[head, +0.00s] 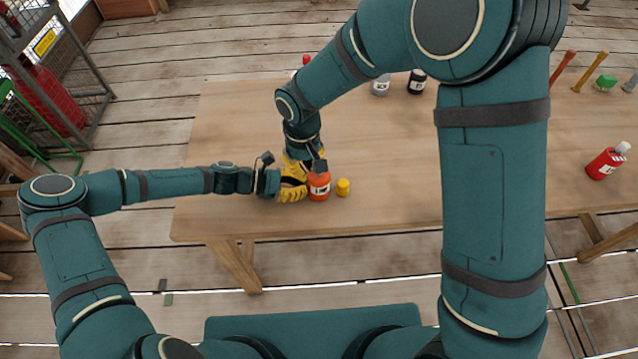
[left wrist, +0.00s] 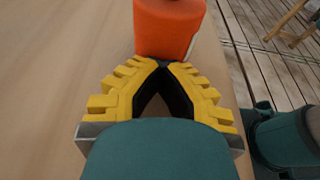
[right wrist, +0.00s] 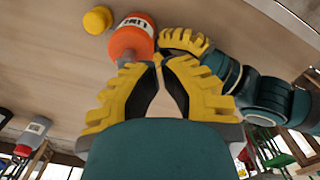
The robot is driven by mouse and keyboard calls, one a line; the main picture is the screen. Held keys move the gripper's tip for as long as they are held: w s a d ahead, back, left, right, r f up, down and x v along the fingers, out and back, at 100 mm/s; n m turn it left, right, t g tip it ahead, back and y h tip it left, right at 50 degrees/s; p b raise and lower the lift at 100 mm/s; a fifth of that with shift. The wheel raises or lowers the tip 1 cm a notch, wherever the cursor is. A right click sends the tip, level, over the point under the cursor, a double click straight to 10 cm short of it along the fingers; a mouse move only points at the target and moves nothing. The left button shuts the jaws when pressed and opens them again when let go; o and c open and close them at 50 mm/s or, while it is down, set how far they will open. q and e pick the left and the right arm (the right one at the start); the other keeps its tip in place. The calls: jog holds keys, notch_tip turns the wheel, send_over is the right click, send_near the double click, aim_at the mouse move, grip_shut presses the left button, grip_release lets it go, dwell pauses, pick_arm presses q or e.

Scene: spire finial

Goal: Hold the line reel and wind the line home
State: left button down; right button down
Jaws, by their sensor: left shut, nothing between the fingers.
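The orange line reel (head: 319,187) with a white label stands near the table's front left part. It shows in the left wrist view (left wrist: 170,25) just past the fingertips, and in the right wrist view (right wrist: 133,38) with a grey end piece (right wrist: 125,59). My left gripper (head: 304,188) is shut and empty, its tips close against the reel's left side; whether they touch is unclear. My right gripper (right wrist: 158,60) comes down from above near the reel's grey end. Its fingertips meet, with nothing visible between them. No loose line is visible.
A small yellow cap-like piece (head: 343,187) is right of the reel. Grey (head: 381,87) and black (head: 417,82) bottles stand at the back. A red bottle (head: 605,163) and several tools are at the right. The wooden table (head: 400,155) is clear between.

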jog(key=shift+w+d, duration=0.1)
jog(key=shift+w, duration=0.2)
jog(key=shift+w+d, duration=0.2)
jog(key=shift+w, duration=0.25)
jog(key=shift+w, duration=0.35)
dwell(0.4)
jog(key=shift+w+d, duration=0.45)
jog(key=shift+w, duration=0.15)
dwell(0.7)
jog(key=shift+w+d, duration=0.35)
jog(key=shift+d, duration=0.25)
dwell(0.8)
jog(key=shift+d, duration=0.65)
dwell(0.6)
jog(key=shift+w+a+r, duration=0.1)
jog(key=shift+w+a, duration=0.05)
jog(key=shift+a, duration=0.1)
dwell(0.3)
jog(key=shift+r, duration=3.45)
